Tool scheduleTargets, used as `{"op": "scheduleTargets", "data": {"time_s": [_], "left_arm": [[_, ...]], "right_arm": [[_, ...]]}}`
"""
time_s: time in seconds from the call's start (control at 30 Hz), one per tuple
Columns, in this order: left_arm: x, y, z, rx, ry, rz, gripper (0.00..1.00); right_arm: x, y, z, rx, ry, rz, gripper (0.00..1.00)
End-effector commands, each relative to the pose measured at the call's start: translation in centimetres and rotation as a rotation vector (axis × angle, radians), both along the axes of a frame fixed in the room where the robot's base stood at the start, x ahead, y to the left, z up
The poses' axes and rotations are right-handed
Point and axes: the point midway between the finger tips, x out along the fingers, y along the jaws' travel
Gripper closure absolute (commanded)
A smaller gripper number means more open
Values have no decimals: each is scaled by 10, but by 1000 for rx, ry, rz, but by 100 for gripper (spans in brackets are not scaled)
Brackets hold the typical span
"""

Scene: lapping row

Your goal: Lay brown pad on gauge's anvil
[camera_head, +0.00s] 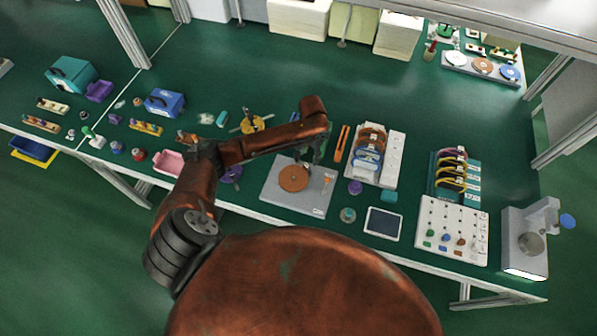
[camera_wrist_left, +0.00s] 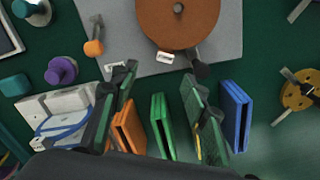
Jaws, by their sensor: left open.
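A round brown pad (camera_head: 293,178) lies on a grey plate (camera_head: 306,201) in front of my left gripper (camera_head: 318,150); it also shows at the top of the left wrist view (camera_wrist_left: 178,20). A second brown disc (camera_head: 483,65) sits on the far-right tray. I cannot tell which one the task means. The likely gauge (camera_head: 513,236) is a grey machine at the right table end, with a round anvil-like face (camera_head: 531,244). My left gripper is open and empty, its fingers (camera_wrist_left: 160,78) apart above the table behind the plate. My right gripper is not in view.
Upright orange (camera_wrist_left: 128,128), green (camera_wrist_left: 162,126) and blue (camera_wrist_left: 236,115) slabs stand near my left fingers. Between plate and gauge are a white rack (camera_head: 388,160), a dark-screened tablet (camera_head: 384,223) and a white peg board (camera_head: 452,228). The table behind the racks is largely clear.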

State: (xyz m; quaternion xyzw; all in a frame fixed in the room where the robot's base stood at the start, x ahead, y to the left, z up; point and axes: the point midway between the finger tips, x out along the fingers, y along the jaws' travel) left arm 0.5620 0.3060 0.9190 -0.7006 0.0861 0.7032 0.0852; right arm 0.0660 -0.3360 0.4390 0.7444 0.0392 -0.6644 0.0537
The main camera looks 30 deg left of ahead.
Motion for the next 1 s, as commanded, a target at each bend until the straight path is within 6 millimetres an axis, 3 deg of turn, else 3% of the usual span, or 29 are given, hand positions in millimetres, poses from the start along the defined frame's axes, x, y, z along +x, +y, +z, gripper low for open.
{"op": "scheduleTargets", "data": {"time_s": [0.3,0.5,0.77,1.0], "left_arm": [[-10,10,-39,1,4,14,58],[-10,10,-63,1,1,13,58],[-9,9,-67,1,0,9,58],[-9,8,-67,1,1,8,73]], "right_arm": [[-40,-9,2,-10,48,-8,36],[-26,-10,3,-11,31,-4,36],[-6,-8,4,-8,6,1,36],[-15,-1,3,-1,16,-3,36]]}}
